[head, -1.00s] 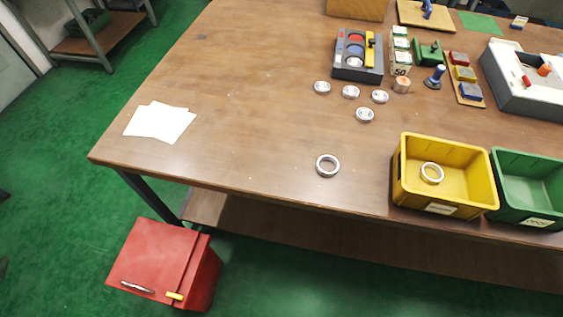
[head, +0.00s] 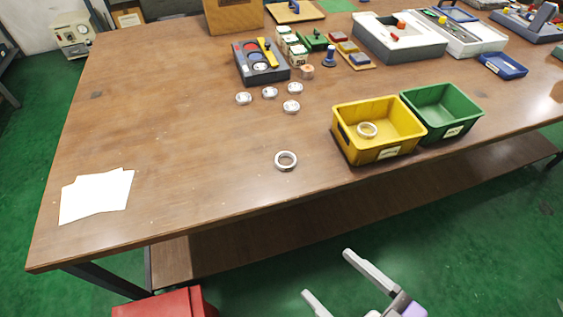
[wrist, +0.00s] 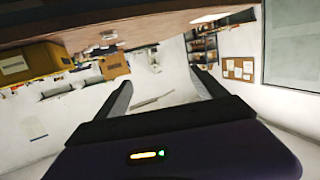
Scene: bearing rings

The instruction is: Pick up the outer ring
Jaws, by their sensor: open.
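A steel ring (head: 286,153) lies flat on the wooden table near its front edge, left of the yellow bin. A similar ring (head: 359,130) lies inside the yellow bin (head: 350,147). Which of them is the outer ring I cannot tell for sure. My gripper (head: 325,273) shows at the bottom of the head view, in front of the table and well apart from both rings. Its two fingers are spread, with nothing between them. In the wrist view the open gripper (wrist: 168,88) has neither ring before it.
A green bin (head: 470,98) stands right of the yellow one. Several small bearings (head: 269,92) lie behind the loose ring, near a grey tray (head: 243,72). White papers (head: 97,197) lie at left. A red cabinet (head: 160,304) stands below the table's front edge.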

